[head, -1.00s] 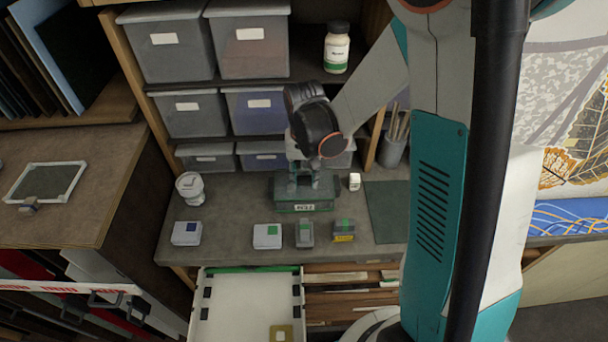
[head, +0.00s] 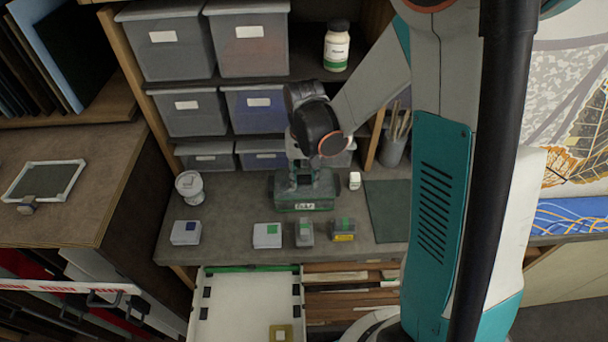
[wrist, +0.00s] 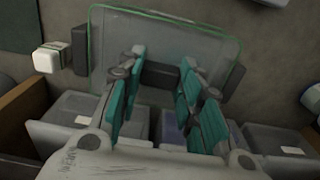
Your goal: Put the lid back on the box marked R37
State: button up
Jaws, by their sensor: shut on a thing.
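A grey box (head: 322,190) with green trim and a white front label stands on the bench in the head view. The label is too blurred to read surely. In the wrist view a translucent grey panel with a green rim (wrist: 165,32), seemingly the lid, lies under my gripper (wrist: 160,76). Its teal fingers are shut on a dark bar-like handle (wrist: 165,77) on this panel. In the head view my gripper (head: 303,178) is directly above the box. I cannot tell whether the lid is seated on the box or just above it.
A silver cup (head: 190,187) stands left, a small white container (head: 354,181) close right. A dark mat (head: 387,212) lies farther right. Grey bins (head: 193,113) fill shelves behind. An open drawer (head: 240,312) projects in front.

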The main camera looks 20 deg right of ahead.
jog(key=shift+f+b, duration=0.6)
jog(key=shift+b, duration=0.4)
dwell(1.4)
dwell(0.4)
jog(key=o, duration=1.6)
jog(key=shift+r, duration=0.1)
jog(key=shift+r+p, duration=2.2)
jog(key=shift+r, duration=1.25)
jog(key=shift+c, duration=0.5)
grip_shut()
